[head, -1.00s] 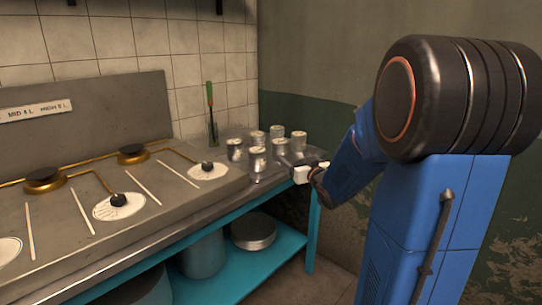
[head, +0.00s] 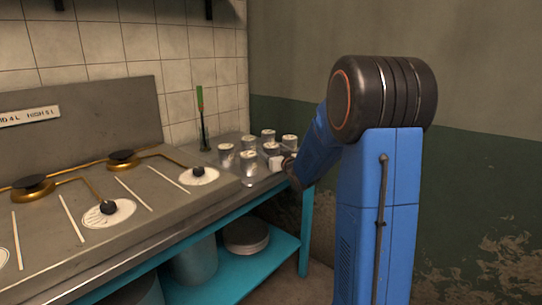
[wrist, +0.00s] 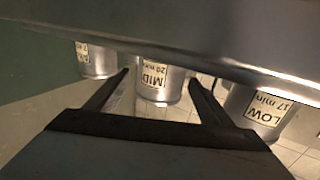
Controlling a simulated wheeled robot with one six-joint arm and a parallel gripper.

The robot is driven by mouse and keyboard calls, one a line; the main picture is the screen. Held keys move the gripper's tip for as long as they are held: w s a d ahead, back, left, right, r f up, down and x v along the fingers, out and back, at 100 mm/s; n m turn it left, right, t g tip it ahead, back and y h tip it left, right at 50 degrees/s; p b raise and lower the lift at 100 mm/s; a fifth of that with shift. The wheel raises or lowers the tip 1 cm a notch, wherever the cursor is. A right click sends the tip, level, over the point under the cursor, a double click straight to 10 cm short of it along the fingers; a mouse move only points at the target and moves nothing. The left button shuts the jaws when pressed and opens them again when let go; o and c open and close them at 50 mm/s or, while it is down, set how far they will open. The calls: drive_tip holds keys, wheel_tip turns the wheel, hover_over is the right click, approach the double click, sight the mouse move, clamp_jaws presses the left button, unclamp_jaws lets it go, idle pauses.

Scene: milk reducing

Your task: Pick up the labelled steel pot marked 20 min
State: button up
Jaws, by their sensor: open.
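The steel pot marked MID 20 min (wrist: 154,87) shows in the wrist view, its label upside down. It is framed between the two spread fingers of my gripper (wrist: 158,78), which is open and empty. I cannot tell whether the fingertips reach beside it. In the head view my gripper (head: 277,163) is at the right end of the counter, beside the group of small steel pots. Their labels are too small to read there, so I cannot tell which is the 20 min one.
A LOW 17 min pot (wrist: 262,110) stands right of the fingers, and another labelled pot (wrist: 97,60) stands left. In the head view, several pots cluster near a holder with a green-handled tool (head: 201,105). The stove (head: 120,190) lies left; a blue shelf (head: 215,275) is below.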

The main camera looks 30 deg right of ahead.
drive_tip(key=shift+w+d, duration=0.15)
drive_tip(key=shift+w, duration=1.15)
drive_tip(key=shift+w+d, duration=0.1)
drive_tip(key=shift+w, duration=1.15)
drive_tip(key=c, duration=1.3)
